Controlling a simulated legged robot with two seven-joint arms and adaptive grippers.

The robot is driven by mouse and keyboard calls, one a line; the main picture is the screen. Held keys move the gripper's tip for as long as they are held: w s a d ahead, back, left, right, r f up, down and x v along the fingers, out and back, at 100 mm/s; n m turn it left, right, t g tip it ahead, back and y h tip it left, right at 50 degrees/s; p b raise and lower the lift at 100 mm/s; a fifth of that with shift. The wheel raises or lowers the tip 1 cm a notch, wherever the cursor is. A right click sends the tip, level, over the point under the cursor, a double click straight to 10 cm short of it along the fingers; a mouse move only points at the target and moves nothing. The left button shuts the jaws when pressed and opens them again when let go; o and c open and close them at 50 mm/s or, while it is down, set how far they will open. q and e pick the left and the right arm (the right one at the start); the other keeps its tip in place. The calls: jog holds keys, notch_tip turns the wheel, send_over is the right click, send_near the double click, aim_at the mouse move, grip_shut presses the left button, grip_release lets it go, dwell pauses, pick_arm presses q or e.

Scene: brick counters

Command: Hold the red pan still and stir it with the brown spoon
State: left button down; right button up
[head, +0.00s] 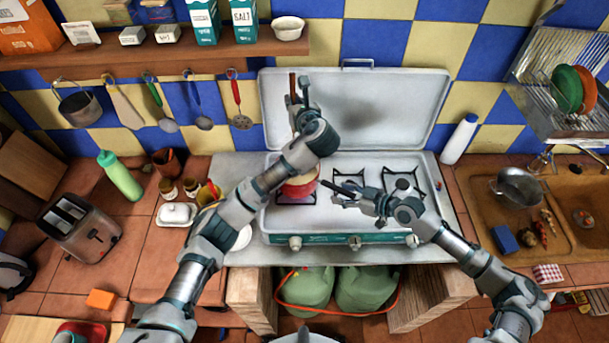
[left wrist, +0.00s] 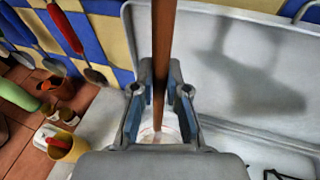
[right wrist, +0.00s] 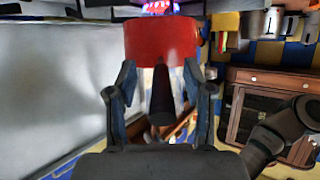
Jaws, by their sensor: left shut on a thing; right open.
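My left gripper (head: 298,100) is shut on the brown spoon (left wrist: 165,45), which stands near upright over the pan. The spoon's lower end is hidden behind the gripper. My right gripper (head: 346,193) is open at the pan's right side. In the right wrist view, the pan (right wrist: 160,42) is ahead and its dark handle (right wrist: 162,95) lies between the open fingers; I cannot tell whether they touch it.
The white stove (head: 375,222) has its lid (head: 400,100) raised behind. A white bottle (head: 459,140) stands to its right. Utensils hang above left, including a red slotted spoon (head: 240,120). A butter dish (head: 177,214) and a yellow mug (head: 208,194) stand left of the stove.

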jog(key=v, duration=1.2)
